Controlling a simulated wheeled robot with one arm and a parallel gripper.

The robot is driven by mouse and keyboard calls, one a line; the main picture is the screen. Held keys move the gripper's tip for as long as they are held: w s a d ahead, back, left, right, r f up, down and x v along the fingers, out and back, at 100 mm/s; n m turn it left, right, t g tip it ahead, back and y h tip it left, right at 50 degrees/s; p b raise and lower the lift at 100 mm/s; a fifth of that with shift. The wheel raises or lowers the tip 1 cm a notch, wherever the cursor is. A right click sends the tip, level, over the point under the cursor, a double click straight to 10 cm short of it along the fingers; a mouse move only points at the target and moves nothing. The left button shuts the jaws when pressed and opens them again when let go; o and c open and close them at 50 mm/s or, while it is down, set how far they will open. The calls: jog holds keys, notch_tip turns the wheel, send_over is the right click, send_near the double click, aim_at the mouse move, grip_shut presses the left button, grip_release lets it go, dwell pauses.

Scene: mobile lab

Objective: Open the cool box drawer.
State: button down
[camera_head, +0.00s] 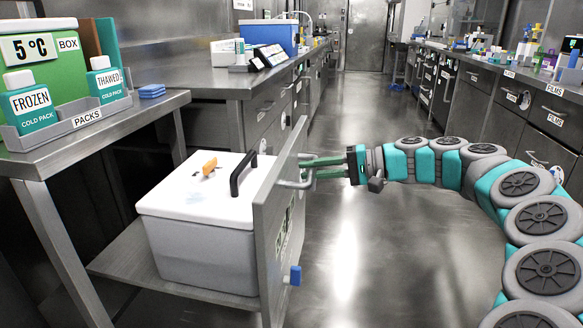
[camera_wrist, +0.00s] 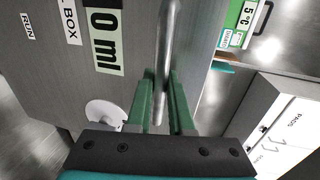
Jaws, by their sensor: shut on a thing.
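The cool box drawer (camera_head: 267,225) stands pulled out from under the left bench in the head view, its metal front facing right. A white-lidded cool box (camera_head: 200,245) with a black handle sits on its shelf, behind the front. My gripper (camera_head: 312,168) reaches in from the right and is shut on the bar handle (camera_head: 283,184) of the drawer front. In the wrist view, the green fingers of my gripper (camera_wrist: 161,80) lie on both sides of the handle bar (camera_wrist: 166,40). The drawer front (camera_wrist: 60,80) there carries "0 ml", "BOX" and "RUN" labels.
A drawer row (camera_head: 515,98) lines the right side. The aisle floor (camera_head: 350,110) is clear.

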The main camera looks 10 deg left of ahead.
jog(key=shift+f+v, duration=0.25)
jog(key=shift+v, duration=0.95)
jog(key=shift+f+v, duration=0.25)
jog(key=shift+v, duration=0.9)
jog(key=shift+d, duration=0.1)
jog(key=c, duration=0.8)
grip_release()
jog(key=v, duration=0.7)
jog(key=shift+d+p, duration=0.35)
jog(key=shift+d, duration=0.1)
jog(key=shift+s, duration=0.1)
